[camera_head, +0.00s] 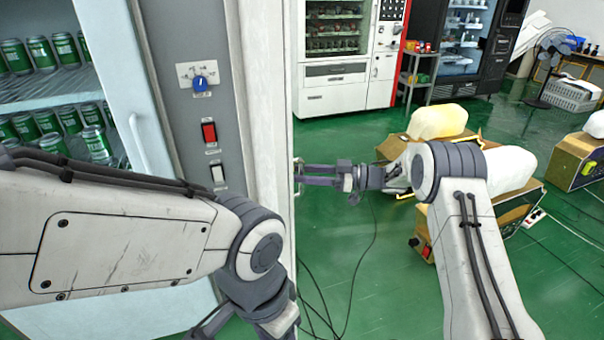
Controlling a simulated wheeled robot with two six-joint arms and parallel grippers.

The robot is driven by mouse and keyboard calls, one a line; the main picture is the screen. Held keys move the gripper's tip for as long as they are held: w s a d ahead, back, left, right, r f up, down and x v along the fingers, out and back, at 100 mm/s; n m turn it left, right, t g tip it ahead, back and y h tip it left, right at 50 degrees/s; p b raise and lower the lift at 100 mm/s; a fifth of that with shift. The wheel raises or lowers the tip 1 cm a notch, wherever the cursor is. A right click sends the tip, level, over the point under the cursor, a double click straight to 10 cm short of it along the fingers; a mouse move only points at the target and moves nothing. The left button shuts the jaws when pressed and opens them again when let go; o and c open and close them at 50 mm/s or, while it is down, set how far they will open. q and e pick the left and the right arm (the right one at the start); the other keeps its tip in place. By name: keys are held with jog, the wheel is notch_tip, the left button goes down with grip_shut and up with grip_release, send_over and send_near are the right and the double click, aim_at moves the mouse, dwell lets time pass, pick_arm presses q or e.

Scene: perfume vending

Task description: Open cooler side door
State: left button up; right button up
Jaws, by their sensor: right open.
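The cooler fills the left of the head view, with a grey control panel (185,125) and a pale side edge (262,70). The side face beyond this edge is turned away, so the side door is mostly hidden. A small pale piece, perhaps its handle (298,170), shows at the edge. My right gripper (304,175) points left at that piece with its fingers open. It is very close; I cannot tell whether they touch. My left gripper (232,325) hangs low in front of the cooler, partly cut off by the bottom edge; its opening is unclear.
Green cans (42,52) stand on the cooler's shelves behind a glass door with a white handle (140,145). Cables (350,290) lie on the green floor. Vending machines (335,75) stand behind.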

jog(key=shift+d, duration=0.1)
jog(key=d+b, duration=0.2)
jog(key=d, duration=0.8)
jog(key=shift+s+d, duration=0.15)
jog(key=shift+s, duration=0.2)
